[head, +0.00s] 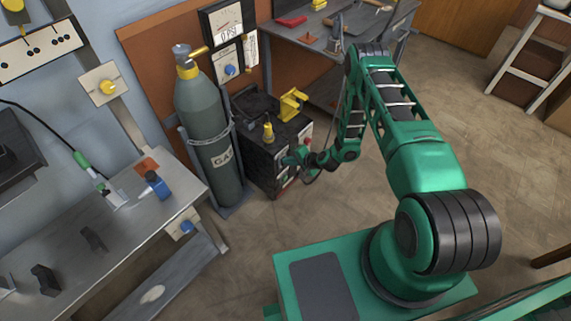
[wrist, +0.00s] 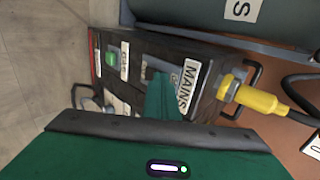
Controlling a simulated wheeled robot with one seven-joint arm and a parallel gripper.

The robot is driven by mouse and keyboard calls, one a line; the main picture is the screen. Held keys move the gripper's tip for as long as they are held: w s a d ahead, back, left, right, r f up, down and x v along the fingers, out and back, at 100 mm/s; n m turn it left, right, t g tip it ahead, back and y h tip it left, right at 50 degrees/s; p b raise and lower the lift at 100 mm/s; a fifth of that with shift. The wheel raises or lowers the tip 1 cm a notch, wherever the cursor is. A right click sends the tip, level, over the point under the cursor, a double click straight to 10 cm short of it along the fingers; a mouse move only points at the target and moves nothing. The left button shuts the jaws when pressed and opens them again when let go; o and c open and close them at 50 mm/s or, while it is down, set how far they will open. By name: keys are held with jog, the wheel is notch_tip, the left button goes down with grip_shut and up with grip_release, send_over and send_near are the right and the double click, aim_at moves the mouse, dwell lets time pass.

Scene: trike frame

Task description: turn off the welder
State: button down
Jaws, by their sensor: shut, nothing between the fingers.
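The welder (head: 262,148) is a dark box on the floor beside the gas cylinder in the head view. My gripper (head: 291,161) is at its front face, with the fingers partly hidden by distance and small size. In the wrist view the welder's panel (wrist: 140,47) fills the upper middle, with a MAINS label (wrist: 187,86), a second white label (wrist: 125,61) and a green button or lamp (wrist: 111,58). My green gripper fingers (wrist: 162,98) are shut and empty, in front of the panel beside the MAINS label. They hide part of the panel; I cannot tell whether they touch it.
The grey gas cylinder (head: 208,130) stands left of the welder, strapped upright. A yellow plug with a cable (wrist: 257,99) sticks out near the MAINS label. A metal bench (head: 130,225) is at the left, a workbench (head: 318,40) behind.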

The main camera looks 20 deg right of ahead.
jog(key=shift+r, duration=0.1)
jog(key=shift+s+r, duration=0.1)
jog(key=shift+r, duration=0.55)
jog(key=shift+d, duration=0.1)
jog(key=v, duration=1.3)
jog(key=shift+f, duration=0.1)
dwell(0.3)
